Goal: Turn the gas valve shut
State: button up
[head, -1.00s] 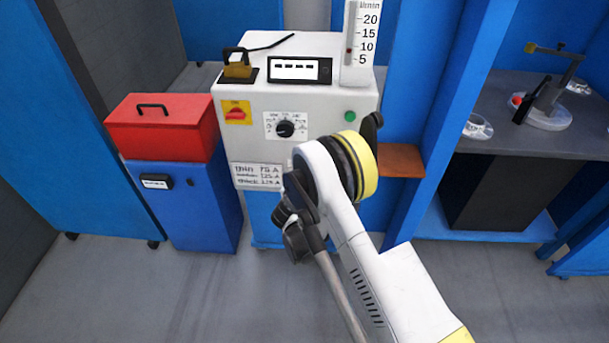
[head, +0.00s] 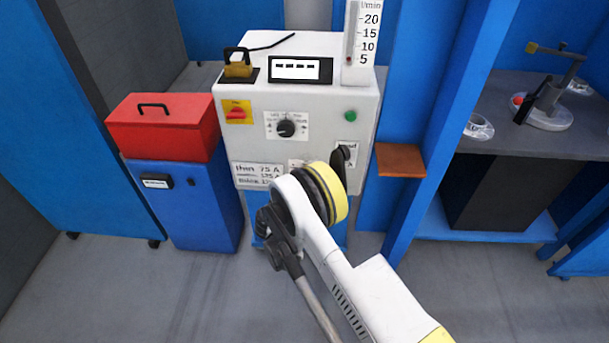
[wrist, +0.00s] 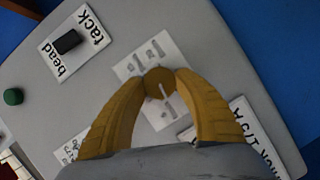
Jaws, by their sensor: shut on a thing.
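The gas valve appears in the wrist view as a round brownish-yellow knob (wrist: 157,80) with a pale line across its face. It sits on a white plate (wrist: 168,52) with dark marks, on the front of the grey machine. My gripper (wrist: 160,86) has its two yellow fingers closed around the knob, one on each side. In the head view the fingers and the knob are hidden behind my arm. The machine (head: 232,152) stands ahead, and a flow meter (head: 360,40) marked l/min rises from its top, with a small reddish marker low on its scale.
A bead/tack switch (wrist: 68,41) and a green button (wrist: 13,96) are near the knob. A selector dial (head: 286,128) and a red switch (head: 236,115) are higher on the panel. A red toolbox (head: 160,130) stands left. A brown shelf (head: 400,160) juts out right.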

jog(key=shift+n, duration=0.5)
jog(key=shift+w, duration=0.1)
jog(key=o, duration=1.2)
jog(key=shift+v, duration=3.75)
jog(key=shift+f, duration=0.15)
